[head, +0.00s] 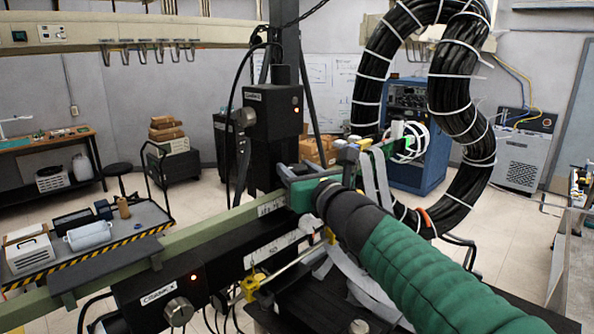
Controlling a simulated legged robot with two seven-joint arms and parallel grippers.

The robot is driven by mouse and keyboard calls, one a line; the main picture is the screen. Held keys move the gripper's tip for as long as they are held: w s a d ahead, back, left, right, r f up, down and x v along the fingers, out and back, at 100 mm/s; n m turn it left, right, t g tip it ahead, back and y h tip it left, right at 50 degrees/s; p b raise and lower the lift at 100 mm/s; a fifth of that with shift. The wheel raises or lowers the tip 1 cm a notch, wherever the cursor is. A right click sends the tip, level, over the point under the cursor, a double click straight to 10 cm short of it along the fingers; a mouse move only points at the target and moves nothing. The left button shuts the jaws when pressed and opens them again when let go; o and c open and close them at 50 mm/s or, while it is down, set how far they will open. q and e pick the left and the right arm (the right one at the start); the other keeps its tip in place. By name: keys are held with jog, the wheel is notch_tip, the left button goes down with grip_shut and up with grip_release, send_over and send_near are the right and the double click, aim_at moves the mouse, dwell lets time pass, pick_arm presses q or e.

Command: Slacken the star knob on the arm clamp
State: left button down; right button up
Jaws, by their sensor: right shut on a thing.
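My right arm comes in from the lower right in a green sleeve with a black wrist. My right gripper (320,190) is at the arm clamp (302,194) on the green rail, beside the black column. The wrist hides most of the fingers and the star knob. The gripper is shut at the knob's place, but the knob's shape cannot be made out. A grey block on a short post (347,156) stands just behind the wrist. My left gripper is not in view.
The green rail (190,238) runs across the front left, with a black carriage (160,292) below it. A thick black cable bundle (455,90) loops at the right behind my arm. Pale ribbon cables hang near the wrist. A cart with boxes (28,250) stands left.

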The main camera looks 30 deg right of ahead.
jog(key=shift+a, duration=0.1)
grip_shut()
jog(key=shift+f, duration=0.1)
dwell(0.9)
jog(key=o, duration=1.1)
grip_release()
jog(key=shift+c, duration=0.2)
